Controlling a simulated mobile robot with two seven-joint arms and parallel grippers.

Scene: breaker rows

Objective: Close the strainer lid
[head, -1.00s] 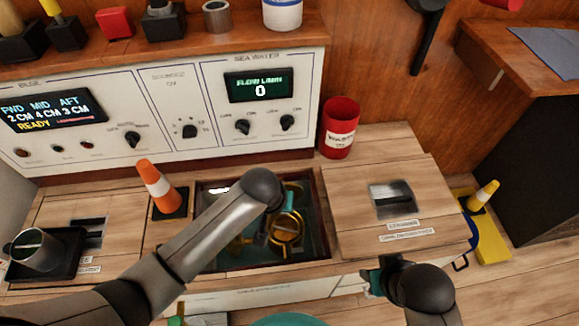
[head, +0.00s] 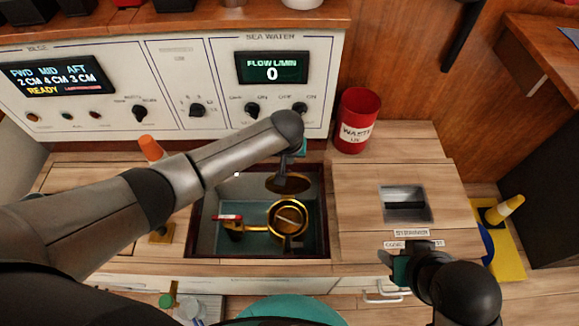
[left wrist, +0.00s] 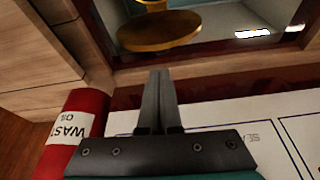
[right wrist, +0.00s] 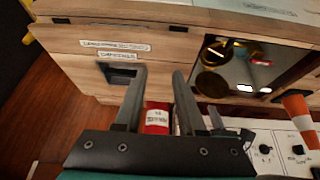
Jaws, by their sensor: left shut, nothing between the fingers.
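The strainer is a brass pot (head: 288,218) with an open round top, standing in a recessed bay in the bench. Its round brass lid (head: 288,182) stands open behind the pot. The lid also shows large in the left wrist view (left wrist: 160,32). My left gripper (head: 301,152) is at the back edge of the bay, behind the lid. Its fingers (left wrist: 160,78) are shut and empty, pointing toward the lid with a gap.
A red-handled valve (head: 231,222) sits left of the pot. A wooden hatch cover (head: 365,205) lies right of the bay. A red waste bin (head: 357,120) stands behind it. An orange cone (head: 150,148) is left of the bay. A control panel (head: 190,75) rises behind.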

